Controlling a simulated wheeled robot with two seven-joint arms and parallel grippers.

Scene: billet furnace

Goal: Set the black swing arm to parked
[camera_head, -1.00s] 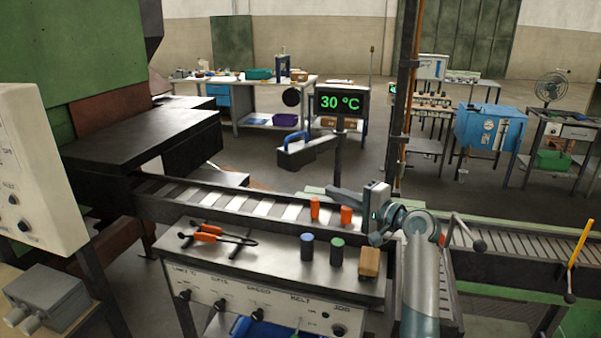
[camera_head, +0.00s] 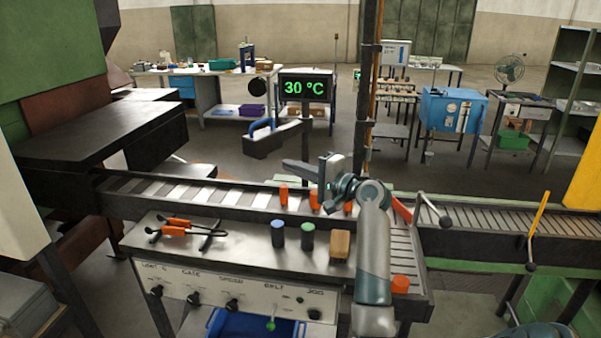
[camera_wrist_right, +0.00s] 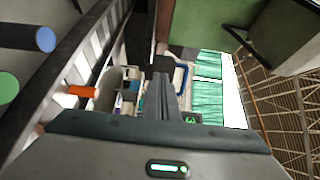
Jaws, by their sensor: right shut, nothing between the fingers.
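The black swing arm (camera_head: 270,143) is a dark bar with a blue handle (camera_head: 262,125) on its left end. It stands out to the left from the post under the 30 °C display, behind the conveyor. My right gripper (camera_head: 288,164) is shut and empty. It points left above the conveyor, in front of and a little below the swing arm in the picture, and appears apart from it. My left gripper is not in view.
A roller conveyor (camera_head: 150,187) with orange billets (camera_head: 283,195) runs below my right gripper. The control bench (camera_head: 250,255) holds tongs (camera_head: 180,226), blue and green cylinders and a tan block (camera_head: 339,244). A dark vertical post (camera_head: 367,90) stands behind my right wrist.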

